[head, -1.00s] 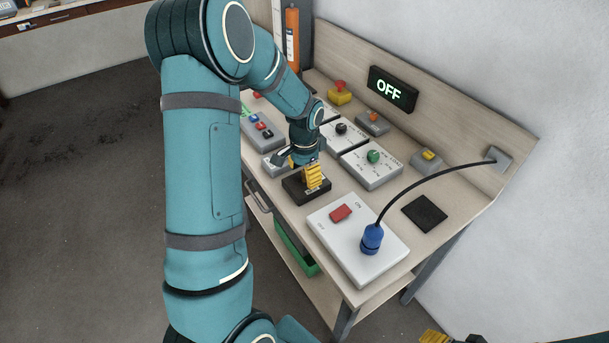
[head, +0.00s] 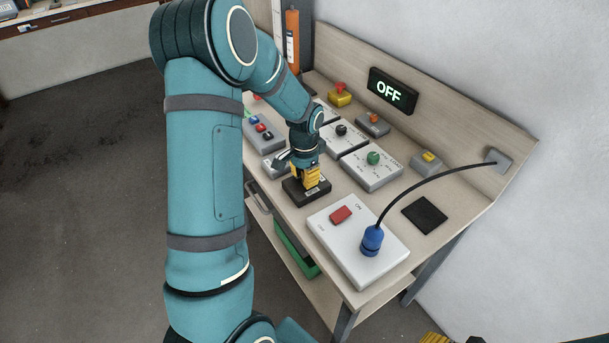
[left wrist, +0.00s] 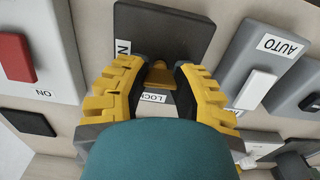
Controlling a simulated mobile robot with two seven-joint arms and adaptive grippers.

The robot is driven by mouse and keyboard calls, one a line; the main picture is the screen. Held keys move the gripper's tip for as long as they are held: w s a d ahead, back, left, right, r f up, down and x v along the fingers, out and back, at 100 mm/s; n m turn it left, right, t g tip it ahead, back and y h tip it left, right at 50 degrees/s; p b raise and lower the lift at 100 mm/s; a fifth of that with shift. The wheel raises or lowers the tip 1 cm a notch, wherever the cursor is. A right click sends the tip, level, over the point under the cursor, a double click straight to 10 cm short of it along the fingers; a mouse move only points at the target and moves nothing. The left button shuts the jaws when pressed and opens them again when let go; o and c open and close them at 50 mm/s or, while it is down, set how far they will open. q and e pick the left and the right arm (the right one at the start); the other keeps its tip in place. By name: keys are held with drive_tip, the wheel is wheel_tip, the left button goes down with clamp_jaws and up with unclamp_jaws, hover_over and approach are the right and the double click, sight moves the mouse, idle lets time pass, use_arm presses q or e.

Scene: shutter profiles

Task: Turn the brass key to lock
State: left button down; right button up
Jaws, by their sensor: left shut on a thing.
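The brass key (left wrist: 158,76) shows in the left wrist view, between the yellow fingers of my left gripper (left wrist: 157,80). My left gripper is shut on the key. The key stands in a dark lock box (left wrist: 172,28) with white labels, one reading LOCK and one partly hidden, ending in N. In the head view my left gripper (head: 311,177) points down over the same dark box (head: 300,195), and its fingers hide the key. A small yellow part of my right gripper (head: 435,339) shows at the bottom edge; its fingertips are out of frame.
A white panel (head: 335,240) with a red rocker and a blue plug on a black cable stands nearer. Grey switch boxes, including one with a green knob (head: 373,158), crowd behind. A sign (head: 391,91) reads OFF. A black pad (head: 425,214) lies at the right.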

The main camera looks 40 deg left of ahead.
use_arm(q)
drive_tip(key=n, duration=0.4)
drive_tip(key=shift+n, duration=0.3)
drive_tip(key=n+p, duration=0.1)
drive_tip(key=n, duration=0.3)
drive_tip(key=shift+r, duration=0.1)
drive_tip(key=n+p, duration=0.2)
drive_tip(key=n, duration=0.3)
drive_tip(key=shift+n+p, duration=0.85)
drive_tip(key=shift+n, duration=1.05)
drive_tip(key=c, duration=0.7)
unclamp_jaws()
drive_tip(key=shift+o, duration=0.2)
wheel_tip(320, 180, up, 12)
